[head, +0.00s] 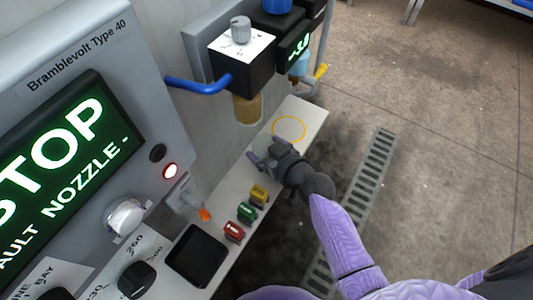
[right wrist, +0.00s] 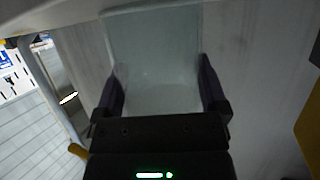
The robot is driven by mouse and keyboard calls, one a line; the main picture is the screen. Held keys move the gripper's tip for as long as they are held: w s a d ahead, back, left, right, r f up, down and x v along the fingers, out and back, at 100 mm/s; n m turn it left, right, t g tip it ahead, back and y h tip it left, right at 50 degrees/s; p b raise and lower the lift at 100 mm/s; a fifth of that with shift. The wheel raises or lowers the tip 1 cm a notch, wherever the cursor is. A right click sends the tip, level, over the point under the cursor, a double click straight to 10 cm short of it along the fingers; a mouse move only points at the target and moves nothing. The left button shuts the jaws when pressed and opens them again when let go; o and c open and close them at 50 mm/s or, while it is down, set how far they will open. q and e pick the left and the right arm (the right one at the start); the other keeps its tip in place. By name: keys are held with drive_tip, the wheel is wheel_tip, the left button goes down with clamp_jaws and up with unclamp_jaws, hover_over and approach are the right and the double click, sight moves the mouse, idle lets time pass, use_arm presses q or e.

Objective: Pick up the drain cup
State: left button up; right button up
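The drain cup, a clear glass-like cup (right wrist: 152,55), fills the middle of the right wrist view. In the head view the drain cup (head: 262,146) shows only faintly at my right gripper (head: 264,158), on or just above the white ledge. My right gripper (right wrist: 162,85) has its two dark fingers apart, one on each side of the cup, with little or no gap. I cannot tell whether they press on it. The gripper hides part of the cup. My left gripper is not in view.
A yellow ring (head: 289,128) marks the ledge (head: 305,112) just beyond the gripper. An amber bowl (head: 247,108) hangs under a box with a grey knob (head: 241,28). Red (head: 234,232), green and yellow parts stand nearer. A panel reading STOP (head: 70,150) is at left.

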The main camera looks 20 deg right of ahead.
drive_tip(key=c, duration=0.5)
drive_tip(key=shift+r, duration=0.1)
